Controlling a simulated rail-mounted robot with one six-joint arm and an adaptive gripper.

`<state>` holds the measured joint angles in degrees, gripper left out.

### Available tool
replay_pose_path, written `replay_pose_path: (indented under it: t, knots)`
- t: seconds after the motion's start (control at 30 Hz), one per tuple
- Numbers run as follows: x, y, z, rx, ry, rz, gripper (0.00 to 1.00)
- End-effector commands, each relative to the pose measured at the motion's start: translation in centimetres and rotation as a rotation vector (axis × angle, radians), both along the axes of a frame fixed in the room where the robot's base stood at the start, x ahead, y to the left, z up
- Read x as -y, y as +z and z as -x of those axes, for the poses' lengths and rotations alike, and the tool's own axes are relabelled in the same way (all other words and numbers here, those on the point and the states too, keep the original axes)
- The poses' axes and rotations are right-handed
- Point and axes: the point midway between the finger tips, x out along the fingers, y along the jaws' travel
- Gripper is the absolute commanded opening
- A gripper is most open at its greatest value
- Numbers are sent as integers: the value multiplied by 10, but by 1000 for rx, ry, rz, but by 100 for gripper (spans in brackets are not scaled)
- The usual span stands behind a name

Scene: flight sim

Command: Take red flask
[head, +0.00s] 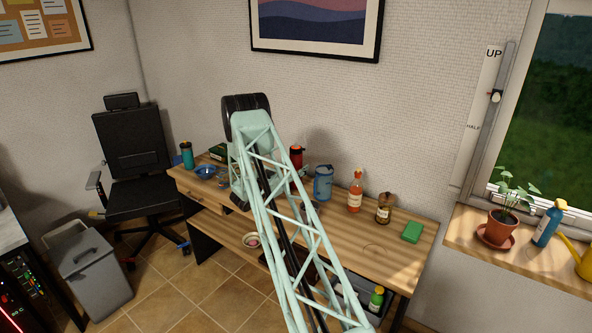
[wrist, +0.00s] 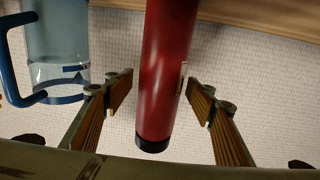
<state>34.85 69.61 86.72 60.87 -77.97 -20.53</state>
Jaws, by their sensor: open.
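The red flask (wrist: 168,65) is a tall red cylinder with a black end; in the wrist view it stands between the two fingers of my gripper (wrist: 158,90). The fingers are open, one on each side, with a visible gap to the flask on the left and a narrow one on the right. In the head view the red flask (head: 296,156) is on the desk, its lower part hidden behind my arm. My gripper's fingers are hidden there.
A blue clear jug (wrist: 55,50) is close beside the left finger, and the jug also shows in the head view (head: 323,184). An orange bottle (head: 355,192), a brown jar (head: 384,208) and a green block (head: 412,231) stand further right on the desk (head: 385,250).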

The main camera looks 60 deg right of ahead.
Motion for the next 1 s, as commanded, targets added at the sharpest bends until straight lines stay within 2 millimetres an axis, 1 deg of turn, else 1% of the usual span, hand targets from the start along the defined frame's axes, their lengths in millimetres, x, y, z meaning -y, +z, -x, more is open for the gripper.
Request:
replay_pose_path:
  t: [0.27,0.67,1.0]
  knots:
    - [0,0,0,0,0,0,51]
    - [0,0,0,0,0,0,15]
    - [0,2,0,1,0,1,14]
